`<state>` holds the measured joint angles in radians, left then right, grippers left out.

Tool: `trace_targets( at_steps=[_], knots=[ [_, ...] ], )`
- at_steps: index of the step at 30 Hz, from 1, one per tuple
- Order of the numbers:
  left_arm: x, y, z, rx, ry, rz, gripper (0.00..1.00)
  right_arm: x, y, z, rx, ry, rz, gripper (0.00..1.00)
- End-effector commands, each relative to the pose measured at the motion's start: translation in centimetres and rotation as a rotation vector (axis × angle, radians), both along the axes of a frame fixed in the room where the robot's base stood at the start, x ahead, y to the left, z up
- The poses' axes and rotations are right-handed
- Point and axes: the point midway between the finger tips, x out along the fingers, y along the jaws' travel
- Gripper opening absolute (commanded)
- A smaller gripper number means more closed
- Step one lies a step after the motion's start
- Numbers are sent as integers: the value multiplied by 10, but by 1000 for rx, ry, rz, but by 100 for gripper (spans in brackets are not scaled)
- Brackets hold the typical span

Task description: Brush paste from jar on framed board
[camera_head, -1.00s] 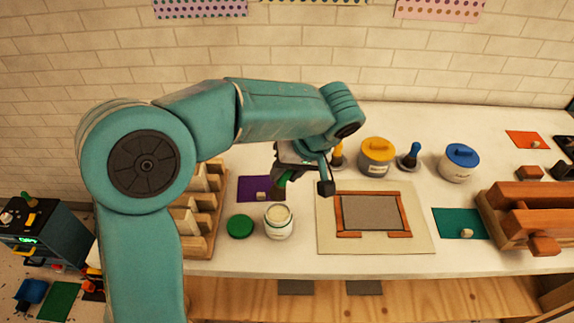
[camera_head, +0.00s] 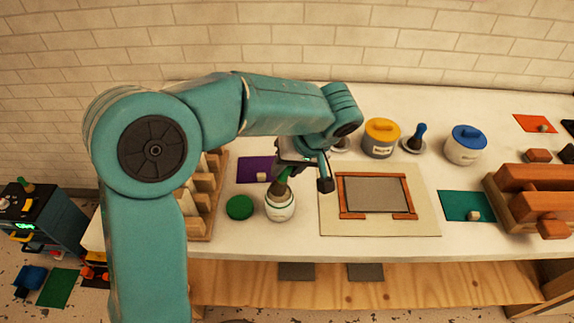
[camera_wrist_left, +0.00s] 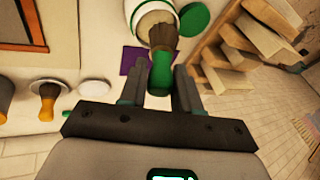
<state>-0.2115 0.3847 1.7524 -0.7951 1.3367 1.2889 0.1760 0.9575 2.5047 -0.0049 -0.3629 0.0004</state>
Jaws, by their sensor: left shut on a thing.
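My left gripper (camera_head: 291,165) is shut on a brush with a green handle (camera_wrist_left: 159,72) and dark bristles (camera_wrist_left: 163,36). The brush points down at the open white jar (camera_head: 280,211), and its bristles are at the jar mouth. Pale paste (camera_wrist_left: 150,21) shows inside the jar in the left wrist view. I cannot tell how deep the bristles reach. The grey board (camera_head: 374,194) lies flat inside a brown wooden frame (camera_head: 408,197) on a cream mat (camera_head: 429,218), right of the jar. My right gripper is not in view.
A green lid (camera_head: 240,207) lies left of the jar, beside a wooden rack (camera_head: 205,183). Yellow-lidded (camera_head: 381,138) and blue-lidded (camera_head: 464,145) pots stand behind. A blue brush (camera_head: 416,138) stands between them. Wooden blocks (camera_head: 535,205) are at the right.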

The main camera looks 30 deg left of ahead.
Motion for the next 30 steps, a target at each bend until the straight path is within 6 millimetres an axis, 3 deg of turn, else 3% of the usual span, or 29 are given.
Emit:
trace_targets(
  at_steps=[30],
  knots=[
    [0, 0, -9, 0, 0, 0, 2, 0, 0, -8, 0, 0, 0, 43]
  ],
)
